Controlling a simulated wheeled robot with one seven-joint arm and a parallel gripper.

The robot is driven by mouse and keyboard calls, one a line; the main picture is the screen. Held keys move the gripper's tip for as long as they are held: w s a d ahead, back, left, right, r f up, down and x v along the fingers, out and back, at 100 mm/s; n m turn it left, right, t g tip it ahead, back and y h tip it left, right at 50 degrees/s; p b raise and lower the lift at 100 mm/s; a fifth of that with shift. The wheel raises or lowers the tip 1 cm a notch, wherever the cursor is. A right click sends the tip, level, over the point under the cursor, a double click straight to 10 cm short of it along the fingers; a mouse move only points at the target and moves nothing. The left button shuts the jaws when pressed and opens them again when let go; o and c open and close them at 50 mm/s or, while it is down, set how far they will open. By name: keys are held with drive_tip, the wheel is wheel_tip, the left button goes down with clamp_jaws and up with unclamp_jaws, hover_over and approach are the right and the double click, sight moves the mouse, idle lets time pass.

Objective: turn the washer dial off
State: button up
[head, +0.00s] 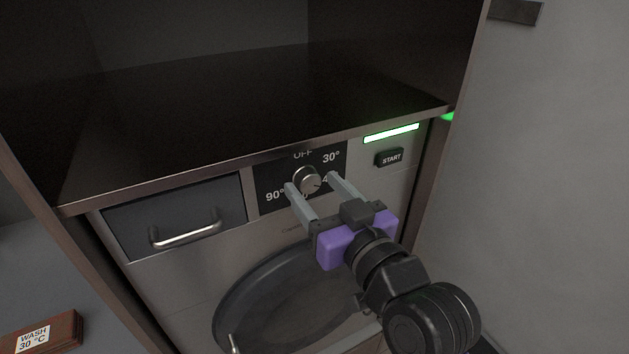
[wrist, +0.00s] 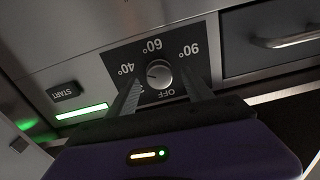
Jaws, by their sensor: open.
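The washer dial (head: 308,180) is a round silver knob on a black panel, with OFF at the top and 30°, 40° and 90° around it. My gripper (head: 312,182) is open, with one grey finger on each side of the dial. The fingers also straddle it in the wrist view (wrist: 166,86). I cannot tell whether either finger touches the knob. The 60° label is hidden in the head view but shows in the wrist view.
A lit green bar (head: 391,133) and a START button (head: 389,158) are right of the dial. A drawer with a metal handle (head: 186,232) is on the left. A dark counter (head: 250,100) overhangs the panel. The round door (head: 270,300) is below.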

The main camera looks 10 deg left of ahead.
drive_tip(key=shift+w+a, duration=0.35)
drive_tip(key=shift+w, duration=0.15)
clamp_jaws()
